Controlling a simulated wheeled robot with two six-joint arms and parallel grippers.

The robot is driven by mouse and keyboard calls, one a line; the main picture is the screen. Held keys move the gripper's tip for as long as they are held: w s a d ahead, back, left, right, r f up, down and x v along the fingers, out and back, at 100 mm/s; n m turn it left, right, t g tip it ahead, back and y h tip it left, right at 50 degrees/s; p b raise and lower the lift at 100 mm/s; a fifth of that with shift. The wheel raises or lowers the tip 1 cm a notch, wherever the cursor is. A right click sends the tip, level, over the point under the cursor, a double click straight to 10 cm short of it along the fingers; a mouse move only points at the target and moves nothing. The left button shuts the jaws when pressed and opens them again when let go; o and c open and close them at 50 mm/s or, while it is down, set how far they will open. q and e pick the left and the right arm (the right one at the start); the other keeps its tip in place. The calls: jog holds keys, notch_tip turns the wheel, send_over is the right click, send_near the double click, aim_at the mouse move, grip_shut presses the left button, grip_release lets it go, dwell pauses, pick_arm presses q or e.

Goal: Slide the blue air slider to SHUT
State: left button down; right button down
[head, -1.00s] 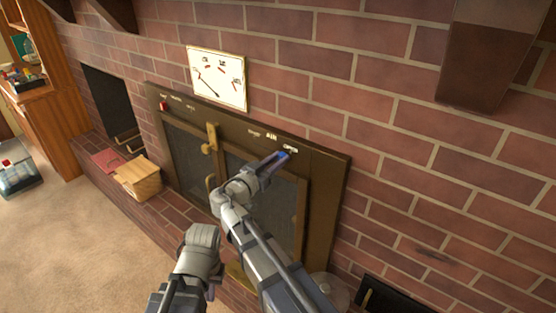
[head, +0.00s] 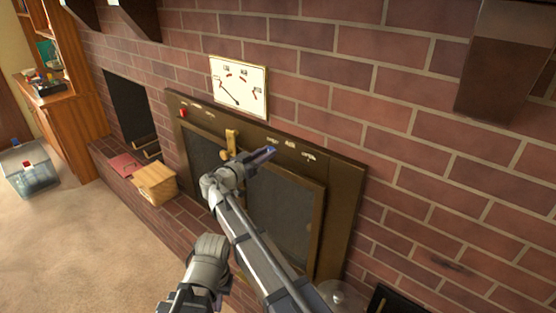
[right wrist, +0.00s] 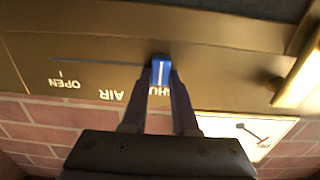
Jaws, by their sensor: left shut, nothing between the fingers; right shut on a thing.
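The blue air slider (right wrist: 160,72) shows in the right wrist view between my right gripper's fingertips (right wrist: 160,88), which are shut on it. It sits over the partly hidden SHUT label (right wrist: 158,92). Its slot (right wrist: 100,63) runs left toward the OPEN label (right wrist: 64,84), with AIR between. That view is upside down. In the head view, my right gripper (head: 263,155) is at the panel below the left of the three air labels (head: 290,144), and a little blue (head: 271,150) shows at its tip. My left gripper (head: 208,262) is low, away from the panel, and shut and empty; its fingers hardly show.
The dark metal panel (head: 345,190) frames glass doors with a brass latch (head: 231,143). A red knob (head: 183,113) is at its left and a dial plate (head: 239,86) hangs above. A wooden box (head: 155,182) sits on the brick ledge. Carpet (head: 90,240) is open at left.

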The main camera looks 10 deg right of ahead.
jog(key=shift+w+a, duration=0.15)
jog(key=c, duration=0.7)
grip_release()
pick_arm(q)
jog(key=shift+a, duration=0.1)
